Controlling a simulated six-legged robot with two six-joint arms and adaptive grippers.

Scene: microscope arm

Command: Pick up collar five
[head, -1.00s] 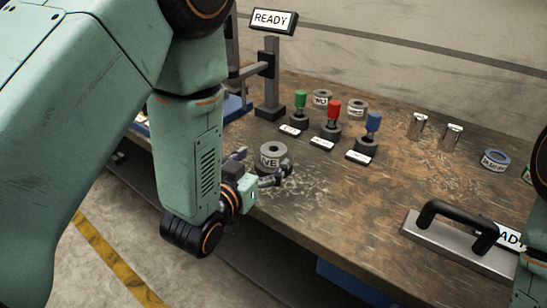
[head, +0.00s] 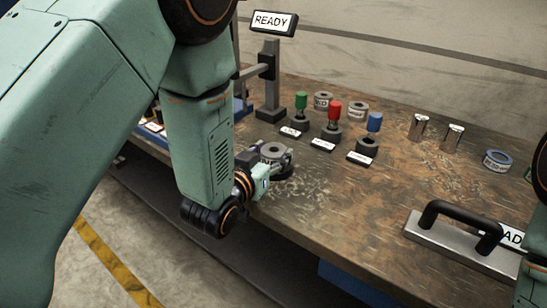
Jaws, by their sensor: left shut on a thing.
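Collar five (head: 273,149) is a grey ring at the near-left part of the bench. My left gripper (head: 277,163) is shut around it, and the fingers and wrist cover most of its side and its label. Only its top face with the hole shows clearly. I cannot tell whether it is lifted off the bench. My right arm shows only as a piece at the right edge, and its gripper is out of view.
Two grey collars (head: 357,111) stand behind green, red and blue-topped pegs (head: 333,124). Two metal cylinders (head: 453,139) and a blue-topped ring (head: 496,160) stand to the right. A black-handled plate (head: 458,245) lies at the front right. A READY sign (head: 275,22) rises behind.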

